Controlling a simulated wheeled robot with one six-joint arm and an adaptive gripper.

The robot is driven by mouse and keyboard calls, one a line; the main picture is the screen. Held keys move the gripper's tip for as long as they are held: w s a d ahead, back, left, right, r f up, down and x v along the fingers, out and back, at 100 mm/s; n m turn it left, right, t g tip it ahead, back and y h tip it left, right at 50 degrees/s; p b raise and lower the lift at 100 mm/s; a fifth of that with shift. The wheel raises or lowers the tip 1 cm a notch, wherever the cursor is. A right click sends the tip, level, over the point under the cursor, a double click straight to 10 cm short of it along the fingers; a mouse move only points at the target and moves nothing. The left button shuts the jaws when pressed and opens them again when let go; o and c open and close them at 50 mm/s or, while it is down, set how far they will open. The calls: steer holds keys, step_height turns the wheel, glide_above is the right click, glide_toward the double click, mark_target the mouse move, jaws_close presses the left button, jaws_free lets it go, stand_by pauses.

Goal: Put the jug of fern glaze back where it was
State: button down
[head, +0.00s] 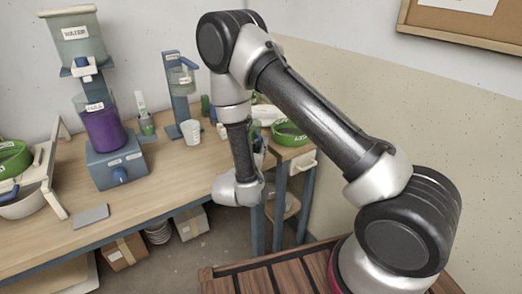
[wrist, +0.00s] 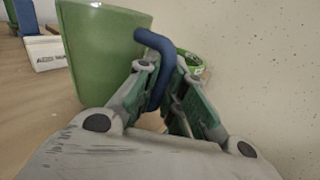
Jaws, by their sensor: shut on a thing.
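In the wrist view a green jug (wrist: 100,50) with a dark blue handle (wrist: 156,70) stands close in front of my gripper (wrist: 170,85). The gripper's two fingers are closed around the handle. The jug looks upright. In the head view my own arm hides the gripper and most of the jug at the table's right end. No label shows on the jug.
A white cup (head: 191,132) and a blue dispenser stand (head: 178,90) are left of my arm. A purple-filled mixer (head: 103,125) stands further left. The table's (head: 165,185) front middle is clear.

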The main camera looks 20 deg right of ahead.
steer(key=shift+f, duration=0.75)
steer(key=shift+f, duration=0.15)
steer(key=c, duration=1.5)
jaws_free()
steer(key=shift+a+r, duration=0.15)
steer(key=shift+r, duration=0.05)
steer(key=v, duration=1.2)
